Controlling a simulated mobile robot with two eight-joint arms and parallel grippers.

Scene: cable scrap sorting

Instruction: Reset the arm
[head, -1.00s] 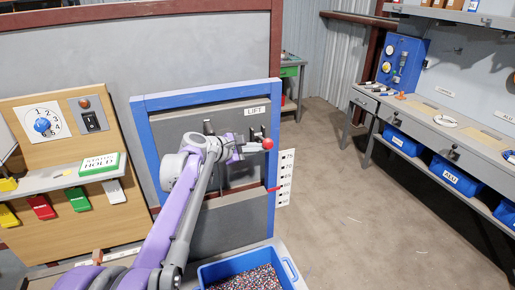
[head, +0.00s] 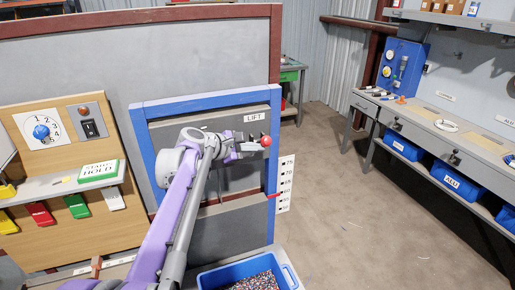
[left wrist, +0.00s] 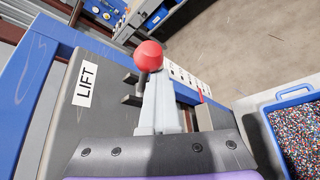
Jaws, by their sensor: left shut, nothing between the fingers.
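My left gripper (head: 246,147) is shut and empty in front of the grey panel labelled LIFT (head: 253,119), inside a blue frame (head: 148,135). A red ball knob (head: 266,141) is at its fingertips in the head view. In the left wrist view the shut pale fingers (left wrist: 160,105) point toward the red knob (left wrist: 148,55), which sits on a short grey stem. I cannot tell whether they touch. The LIFT label (left wrist: 86,84) is left of the fingers there. My right gripper is not in view.
A blue bin of mixed granules (head: 206,279) stands below the frame at the front. A numbered scale (head: 285,184) with a red pointer hangs on the frame's right side. A wooden control board (head: 120,222) is at left. A workbench (head: 430,135) lines the right, with open floor between.

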